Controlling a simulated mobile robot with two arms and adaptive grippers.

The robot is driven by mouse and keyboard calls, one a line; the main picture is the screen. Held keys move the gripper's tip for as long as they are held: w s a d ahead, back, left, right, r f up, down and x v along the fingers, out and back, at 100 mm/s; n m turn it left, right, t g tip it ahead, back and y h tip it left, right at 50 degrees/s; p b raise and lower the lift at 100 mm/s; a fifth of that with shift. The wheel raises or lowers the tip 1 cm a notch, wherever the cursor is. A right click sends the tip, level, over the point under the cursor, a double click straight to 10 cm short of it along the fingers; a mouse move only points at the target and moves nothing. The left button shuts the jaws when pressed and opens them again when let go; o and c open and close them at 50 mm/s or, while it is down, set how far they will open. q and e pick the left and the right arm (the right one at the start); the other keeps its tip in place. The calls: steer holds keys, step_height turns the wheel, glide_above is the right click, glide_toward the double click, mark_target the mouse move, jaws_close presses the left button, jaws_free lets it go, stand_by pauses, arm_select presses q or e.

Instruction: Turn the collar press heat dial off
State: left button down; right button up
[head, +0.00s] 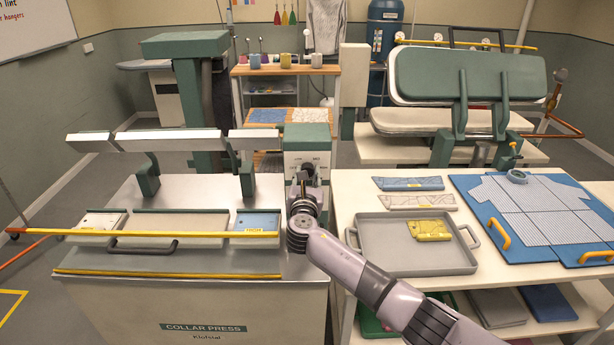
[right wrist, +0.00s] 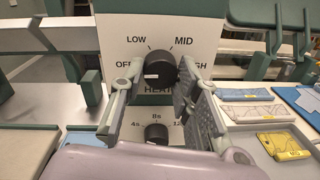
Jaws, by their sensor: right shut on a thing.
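The collar press (head: 200,262) stands at the left in the head view, with a control box (head: 306,140) at its right end. The heat dial is a dark round knob, seen in the right wrist view (right wrist: 161,66). OFF, LOW, MID and HIGH are printed around it. A white mark shows on the knob's lower left side, toward the OFF side. My right gripper (head: 306,182) is in front of the box, shut on the heat dial, with a finger on each side in the right wrist view (right wrist: 160,74). My left gripper is out of view.
A second dial (right wrist: 156,133), marked in seconds, sits just below the heat dial, between my fingers. A grey tray (head: 410,262) with a yellow piece and a blue board (head: 500,238) lie on the table at the right.

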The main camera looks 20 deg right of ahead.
steer(key=shift+f, duration=0.2)
steer(key=o, duration=1.2)
steer(key=shift+r, duration=0.1)
steer(key=shift+c, duration=0.2)
steer(key=shift+s, duration=0.15)
steer(key=v, duration=1.1)
steer(key=shift+s, duration=0.4)
steer(key=shift+a, duration=0.1)
